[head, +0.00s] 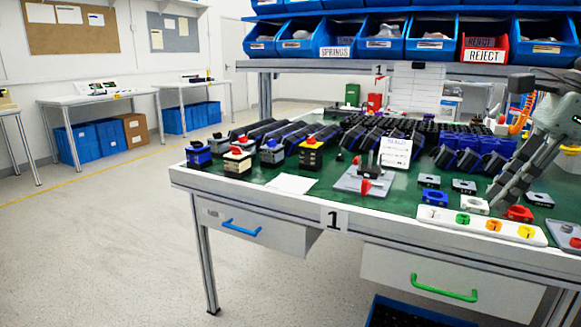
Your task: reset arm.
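My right gripper (501,190) comes in from the right on its grey arm. Its dark fingers point down and left, above the front right of the green-topped workbench (230,187), near several small switch parts. The fingers look close together, but I cannot tell whether they are open or shut, or whether they touch a part. A red part (519,213) and a white part (474,205) lie just below the fingertips. A white strip (480,226) with green, yellow and orange pieces lies along the front edge. My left gripper is not in view.
A grey fixture (352,181) stands mid-bench. Assembled switches, including a yellow one (311,155), stand at left before rows of dark bins. Blue bins and a red REJECT bin (484,50) hang above. A paper sheet (291,184) lies at the front left. The floor at left is clear.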

